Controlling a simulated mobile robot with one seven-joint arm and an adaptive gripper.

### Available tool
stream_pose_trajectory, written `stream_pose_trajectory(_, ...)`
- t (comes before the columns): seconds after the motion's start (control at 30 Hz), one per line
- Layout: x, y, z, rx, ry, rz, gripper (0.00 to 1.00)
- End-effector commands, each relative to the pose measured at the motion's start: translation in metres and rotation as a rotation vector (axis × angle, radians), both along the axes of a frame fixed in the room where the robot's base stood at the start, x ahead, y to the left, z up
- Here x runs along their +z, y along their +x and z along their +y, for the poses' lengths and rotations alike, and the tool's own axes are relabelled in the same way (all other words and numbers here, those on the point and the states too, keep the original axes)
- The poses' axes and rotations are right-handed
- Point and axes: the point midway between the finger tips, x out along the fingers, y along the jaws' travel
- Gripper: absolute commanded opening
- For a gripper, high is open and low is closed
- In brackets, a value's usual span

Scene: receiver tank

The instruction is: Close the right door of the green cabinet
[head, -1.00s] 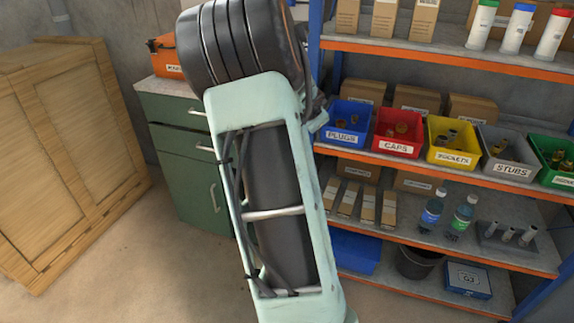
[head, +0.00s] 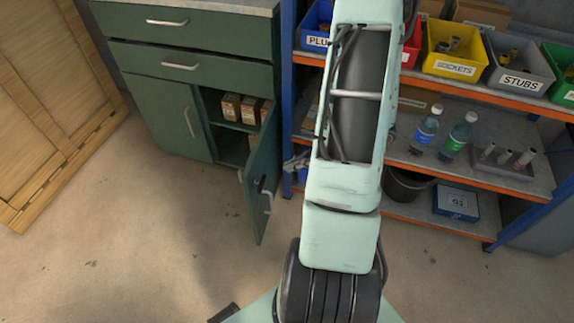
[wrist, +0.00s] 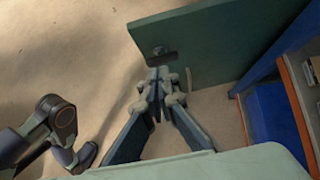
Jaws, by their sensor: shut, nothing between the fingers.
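The green cabinet (head: 163,103) stands left of the shelf rack in the head view, with two drawers above its doors. Its left door is shut. Its right door (head: 262,160) stands wide open, hinged at the cabinet's right side, and small boxes show on the shelf inside. In the wrist view the door (wrist: 215,45) is a green panel with a dark fitting near its edge. My gripper (wrist: 158,80) is shut and empty close to the door's handle side; I cannot tell whether it touches.
The shelf rack's blue post (head: 288,90) stands just right of the cabinet. The rack holds bins, bottles, a dark bucket (head: 405,186) and a blue box (head: 456,203). A wooden cabinet (head: 50,110) is at left. The floor (head: 165,220) in front of the green cabinet is clear.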

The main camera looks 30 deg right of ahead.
Motion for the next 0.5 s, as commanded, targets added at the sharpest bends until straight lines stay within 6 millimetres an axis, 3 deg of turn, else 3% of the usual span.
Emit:
stream_pose_trajectory(0.37, -0.061, 0.041, 0.04, 0.006, -0.001, 0.003, 0.0)
stream_pose_trajectory(0.5, -0.058, 0.057, 0.054, 0.006, -0.005, 0.0, 0.0)
